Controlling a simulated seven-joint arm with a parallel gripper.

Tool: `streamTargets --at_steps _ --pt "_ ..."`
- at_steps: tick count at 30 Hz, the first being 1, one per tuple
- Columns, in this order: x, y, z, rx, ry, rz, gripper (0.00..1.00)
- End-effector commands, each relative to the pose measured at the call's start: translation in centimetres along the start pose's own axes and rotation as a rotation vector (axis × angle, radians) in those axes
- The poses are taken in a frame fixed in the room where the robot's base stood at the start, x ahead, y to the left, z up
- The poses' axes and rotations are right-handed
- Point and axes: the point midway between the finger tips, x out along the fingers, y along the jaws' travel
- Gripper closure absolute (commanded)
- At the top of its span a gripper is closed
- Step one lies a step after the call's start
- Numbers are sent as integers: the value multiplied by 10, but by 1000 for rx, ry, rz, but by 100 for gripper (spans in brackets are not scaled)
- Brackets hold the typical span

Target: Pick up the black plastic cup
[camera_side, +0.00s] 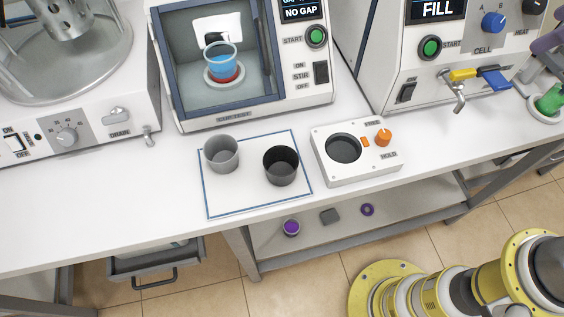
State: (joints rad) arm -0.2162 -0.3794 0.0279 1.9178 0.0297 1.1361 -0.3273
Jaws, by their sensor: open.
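The black plastic cup (281,180) stands upright on a white mat with a blue border (235,205), on the bench. Its open top faces up and its inside looks dark and empty. A grey cup (221,158) stands upright to its left on the same mat, a short gap away. My gripper is outside the picture; only part of my yellow arm shows at the lower right, away from the cups.
A white box with a round well (355,172) and orange knob sits right of the mat. Behind is a tester (255,112) holding a cup with blue contents. A machine marked FILL (432,75) stands at right. The bench left of the mat is clear.

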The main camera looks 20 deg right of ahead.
Motion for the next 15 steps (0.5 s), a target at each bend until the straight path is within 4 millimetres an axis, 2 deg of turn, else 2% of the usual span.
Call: streamTargets --at_steps 1,3,5,9,11,12,15 --pt "6 -9 -26 -69 -15 -32 0" --pt "14 -24 -57 -160 -31 -70 0" --pt "24 -40 -83 -237 -44 -102 0" --pt "54 -92 -133 -411 -82 -176 0" --pt "70 -121 -149 -482 -100 -207 0" --pt "81 -141 -158 -529 -113 -226 0" --pt "109 -193 -171 -628 -146 -268 0"
